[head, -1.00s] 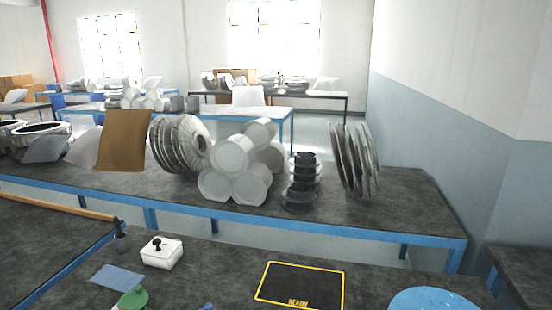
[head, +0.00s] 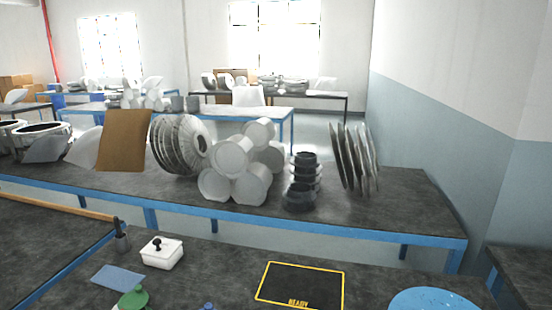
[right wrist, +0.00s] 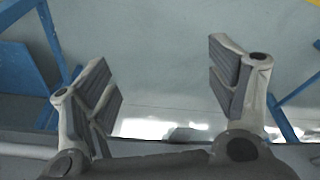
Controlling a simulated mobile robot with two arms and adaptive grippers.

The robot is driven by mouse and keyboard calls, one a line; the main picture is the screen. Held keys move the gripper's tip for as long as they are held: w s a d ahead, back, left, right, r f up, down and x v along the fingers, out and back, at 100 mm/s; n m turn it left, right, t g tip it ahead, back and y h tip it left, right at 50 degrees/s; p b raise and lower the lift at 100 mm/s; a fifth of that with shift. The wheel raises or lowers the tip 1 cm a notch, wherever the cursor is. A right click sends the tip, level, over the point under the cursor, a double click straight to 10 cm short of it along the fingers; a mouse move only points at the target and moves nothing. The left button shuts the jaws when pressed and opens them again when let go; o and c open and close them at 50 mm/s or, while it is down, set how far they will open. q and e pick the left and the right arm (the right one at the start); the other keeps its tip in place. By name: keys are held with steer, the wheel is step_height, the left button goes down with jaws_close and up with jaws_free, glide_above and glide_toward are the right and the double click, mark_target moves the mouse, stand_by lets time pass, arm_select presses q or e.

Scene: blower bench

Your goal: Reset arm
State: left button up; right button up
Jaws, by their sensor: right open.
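My right gripper (right wrist: 165,88) shows in the right wrist view. Its two ridged fingers stand wide apart with nothing between them. Grey floor and blue bench legs lie beyond it. Neither gripper shows in the head view, and my left gripper is in no view. On the near bench in the head view, a black mat with a yellow border (head: 301,285) marked READY lies at the front middle. A white box with a black knob (head: 162,252) stands to its left.
A blue sheet (head: 118,277), a green item (head: 132,298) and a blue round disc (head: 433,301) are on the near bench. The bench behind (head: 400,208) holds white cylinders (head: 232,156), ringed discs (head: 180,145), black stacked parts (head: 301,183) and upright plates (head: 355,160).

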steer(key=s+d+f, duration=0.1)
steer(key=s+f, duration=0.5)
steer(key=f, duration=0.5)
steer(key=s+d+f+g, duration=0.1)
steer(key=s+f, duration=0.6)
steer(key=f, duration=0.3)
steer(key=shift+s+f, duration=0.2)
steer(key=shift+f, duration=0.2)
steer(key=shift+g, duration=0.4)
steer(key=s+f, duration=0.1)
steer(key=s, duration=0.1)
steer(key=s+d+f, duration=0.1)
steer(key=s, duration=0.1)
steer(key=s+f, duration=0.1)
steer(key=s, duration=0.1)
steer(key=shift+d, duration=0.2)
steer(key=shift+c, duration=0.2)
